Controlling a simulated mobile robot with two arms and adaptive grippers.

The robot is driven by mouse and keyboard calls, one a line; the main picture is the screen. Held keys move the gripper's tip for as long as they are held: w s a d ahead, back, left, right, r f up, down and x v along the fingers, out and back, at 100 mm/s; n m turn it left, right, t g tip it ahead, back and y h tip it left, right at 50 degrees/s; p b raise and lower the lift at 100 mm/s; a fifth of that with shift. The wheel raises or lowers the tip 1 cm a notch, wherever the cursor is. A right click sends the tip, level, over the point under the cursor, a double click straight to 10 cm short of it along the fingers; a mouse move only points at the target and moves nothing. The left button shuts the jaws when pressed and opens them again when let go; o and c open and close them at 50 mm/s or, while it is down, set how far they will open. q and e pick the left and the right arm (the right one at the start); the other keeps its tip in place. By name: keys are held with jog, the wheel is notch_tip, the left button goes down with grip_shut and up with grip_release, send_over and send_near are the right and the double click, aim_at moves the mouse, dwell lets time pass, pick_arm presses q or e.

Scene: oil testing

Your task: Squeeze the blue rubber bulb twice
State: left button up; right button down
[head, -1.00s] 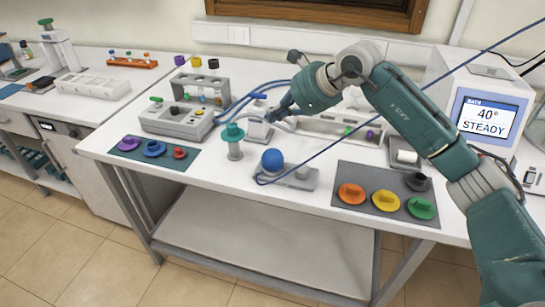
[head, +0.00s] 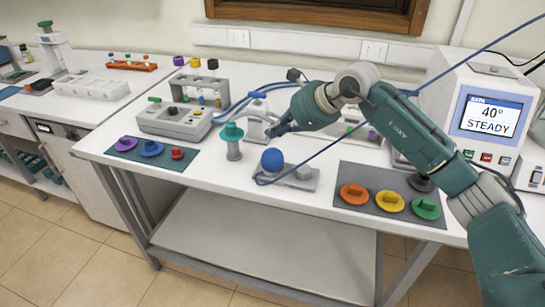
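The blue rubber bulb (head: 272,160) is a round ball on a small grey base (head: 300,178) near the front middle of the white table. My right arm comes in from the right, and its gripper (head: 272,130) is above and just behind the bulb, apart from it in the picture. The gripper's fingers are small and dark here, so I cannot tell whether they are open or shut. The bulb looks round and undented. My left gripper is not in view.
A teal-topped post (head: 233,142) stands just left of the bulb. A blue hose (head: 320,152) runs from the base up to the right. Mats with coloured knobs (head: 390,202) lie to the right and left. A bath unit (head: 490,115) stands at the right.

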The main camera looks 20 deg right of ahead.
aim_at(271, 150)
jog(key=shift+f+b, duration=0.9)
jog(key=shift+f, duration=0.7)
jog(key=shift+f, duration=0.1)
jog(key=shift+f+b, duration=0.3)
jog(key=shift+b, duration=0.05)
jog(key=shift+s+f+b, duration=0.1)
jog(key=shift+f+b, duration=0.65)
jog(key=shift+f, duration=0.25)
dwell(0.8)
dwell(0.3)
jog(key=shift+r+p, duration=0.8)
jog(key=shift+r, duration=0.55)
jog(key=shift+r+p, duration=1.55)
jog(key=shift+r, duration=1.05)
